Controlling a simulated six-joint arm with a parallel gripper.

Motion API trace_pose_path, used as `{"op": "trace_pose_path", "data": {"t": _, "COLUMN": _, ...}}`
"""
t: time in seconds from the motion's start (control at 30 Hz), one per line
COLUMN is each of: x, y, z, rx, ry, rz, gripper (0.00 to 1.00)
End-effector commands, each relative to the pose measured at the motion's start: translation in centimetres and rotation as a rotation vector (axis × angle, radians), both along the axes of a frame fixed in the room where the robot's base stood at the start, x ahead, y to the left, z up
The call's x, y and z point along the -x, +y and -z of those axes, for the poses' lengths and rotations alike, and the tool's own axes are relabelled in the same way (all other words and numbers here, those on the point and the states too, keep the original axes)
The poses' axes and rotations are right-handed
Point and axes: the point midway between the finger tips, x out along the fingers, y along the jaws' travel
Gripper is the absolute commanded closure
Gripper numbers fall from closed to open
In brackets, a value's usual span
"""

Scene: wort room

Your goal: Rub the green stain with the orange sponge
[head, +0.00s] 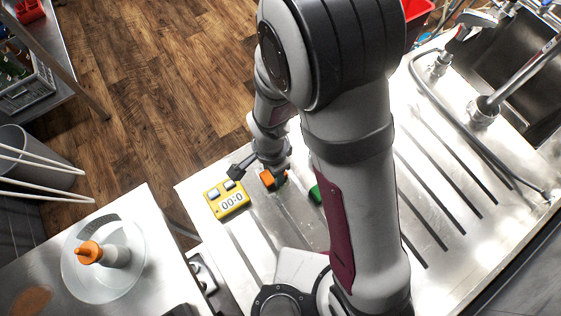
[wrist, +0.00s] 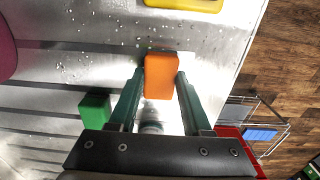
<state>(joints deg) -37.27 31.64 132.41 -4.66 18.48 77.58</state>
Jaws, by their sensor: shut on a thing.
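The orange sponge (head: 267,179) is a small block between the fingers of my gripper (head: 275,177), over the steel drainboard (head: 225,236). In the wrist view the sponge (wrist: 160,76) sits between the two dark green fingertips of my gripper (wrist: 162,82), which is shut on it. I cannot tell whether the sponge touches the steel. No green stain shows clearly in either view; my arm and gripper hide part of the drainboard.
A green block (wrist: 95,108) lies beside my gripper, partly behind my arm in the head view. A yellow timer (head: 228,200) stands just left of the sponge. A white dish (head: 103,284) and a brownish patch (head: 32,301) are on the left table. Drainboard grooves lie right.

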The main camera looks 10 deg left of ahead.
Motion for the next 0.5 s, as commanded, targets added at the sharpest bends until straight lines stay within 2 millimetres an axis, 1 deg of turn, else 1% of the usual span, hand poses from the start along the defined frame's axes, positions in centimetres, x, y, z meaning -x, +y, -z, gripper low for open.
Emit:
{"op": "trace_pose_path", "data": {"t": 0.47, "x": 3.1, "y": 3.1, "z": 0.1, "rx": 0.0, "ry": 0.0, "rz": -0.004, "gripper": 1.0}}
{"op": "trace_pose_path", "data": {"t": 0.5, "x": 3.0, "y": 3.0, "z": -0.1, "rx": -0.001, "ry": -0.001, "rz": 0.001, "gripper": 1.0}}
